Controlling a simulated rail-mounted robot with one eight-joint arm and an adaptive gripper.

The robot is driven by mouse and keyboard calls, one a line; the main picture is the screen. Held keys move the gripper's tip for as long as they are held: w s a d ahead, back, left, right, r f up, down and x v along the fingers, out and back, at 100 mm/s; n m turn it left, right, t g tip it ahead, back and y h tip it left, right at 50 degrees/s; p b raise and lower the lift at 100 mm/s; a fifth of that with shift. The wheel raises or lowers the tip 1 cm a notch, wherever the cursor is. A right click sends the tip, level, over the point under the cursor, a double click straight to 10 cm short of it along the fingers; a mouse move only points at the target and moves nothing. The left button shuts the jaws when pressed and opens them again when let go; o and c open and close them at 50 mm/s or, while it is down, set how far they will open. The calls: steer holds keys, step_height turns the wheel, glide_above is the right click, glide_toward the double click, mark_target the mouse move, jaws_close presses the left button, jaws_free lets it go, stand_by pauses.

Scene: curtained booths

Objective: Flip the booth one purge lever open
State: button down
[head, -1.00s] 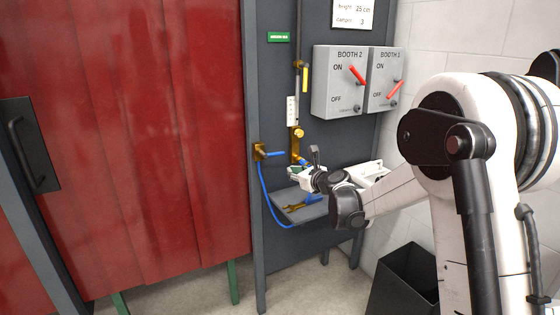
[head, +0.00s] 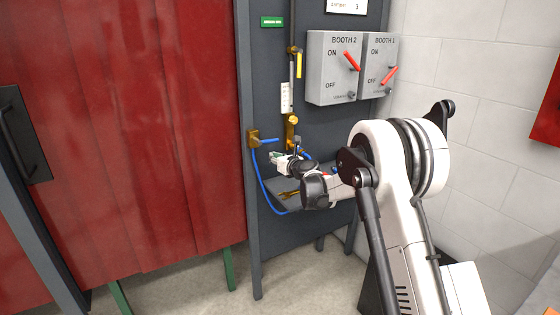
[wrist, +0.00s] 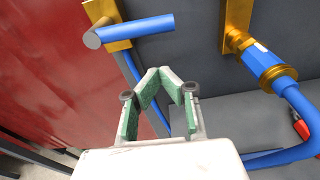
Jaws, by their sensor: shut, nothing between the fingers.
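A lever with a straight blue handle (head: 268,139) sits on a brass block (head: 253,139) at the panel's left edge. I cannot read a label tying it to booth one. In the wrist view the blue handle (wrist: 140,29) lies roughly level, ahead of the fingertips, with the brass block (wrist: 103,12) behind its left end. My gripper (head: 275,156) is just below and right of the handle, apart from it. In the wrist view my gripper (wrist: 169,76) has its green-padded fingers drawn together at the tips, with nothing between them.
A brass fitting (wrist: 262,62) with a blue hose is right of the lever. A yellow handle (head: 299,65) is on the pipe above. Two grey switch boxes (head: 329,95) hang at right. A shelf (head: 280,209) lies below. A red curtain (head: 130,130) fills the left.

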steer(key=r, duration=0.3)
steer(key=shift+w+r, duration=0.25)
steer(key=shift+r, duration=0.15)
steer(key=shift+w+d+r, duration=0.1)
steer(key=shift+w+r, duration=0.05)
steer(key=shift+r, duration=0.45)
